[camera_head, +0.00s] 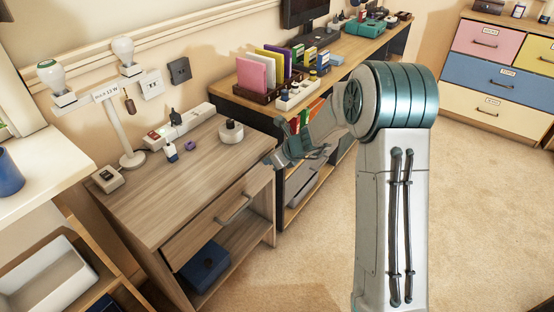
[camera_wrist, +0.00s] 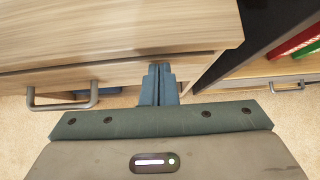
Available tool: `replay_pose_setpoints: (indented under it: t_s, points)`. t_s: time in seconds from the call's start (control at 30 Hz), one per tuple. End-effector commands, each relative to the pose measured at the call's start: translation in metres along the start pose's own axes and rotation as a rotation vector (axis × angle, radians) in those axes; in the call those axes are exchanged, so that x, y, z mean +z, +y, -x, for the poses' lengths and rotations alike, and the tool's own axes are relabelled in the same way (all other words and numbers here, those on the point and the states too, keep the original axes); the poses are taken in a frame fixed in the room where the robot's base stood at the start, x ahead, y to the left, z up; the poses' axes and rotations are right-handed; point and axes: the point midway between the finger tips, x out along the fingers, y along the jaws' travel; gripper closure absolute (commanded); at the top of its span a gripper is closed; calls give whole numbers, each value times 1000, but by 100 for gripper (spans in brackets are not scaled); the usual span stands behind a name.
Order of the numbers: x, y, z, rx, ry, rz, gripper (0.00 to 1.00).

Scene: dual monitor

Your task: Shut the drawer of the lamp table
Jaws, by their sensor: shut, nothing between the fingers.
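The wooden lamp table (camera_head: 150,205) stands at the left in the head view, with its top also filling the upper left of the wrist view (camera_wrist: 110,28). Its drawer front (camera_head: 203,232) sits just under the top, and a dark line runs between them in the wrist view. I cannot tell whether the drawer stands out slightly. The grey bar handle (camera_head: 234,208) also shows in the wrist view (camera_wrist: 62,104). My gripper (camera_head: 271,160) is shut and empty at the drawer's right end. In the wrist view its fingertips (camera_wrist: 159,68) are right of the handle, at the drawer front (camera_wrist: 115,73); contact is unclear.
A white lamp stand (camera_head: 122,135), a round white device (camera_head: 230,132) and small bottles stand on the tabletop. A blue box (camera_head: 204,266) lies on the shelf below. A long desk (camera_head: 335,75) stands close on the right. Carpet (camera_head: 300,265) in front is clear.

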Motion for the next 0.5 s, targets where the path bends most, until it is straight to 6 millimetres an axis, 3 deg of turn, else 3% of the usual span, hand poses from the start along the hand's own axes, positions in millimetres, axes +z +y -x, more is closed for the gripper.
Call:
replay_pose_setpoints:
  t_s: [0.3, 0.5]
  points:
    - [10, 5, -4, 7, -13, 11, 100]
    - [3, 5, 2, 9, -13, 12, 100]
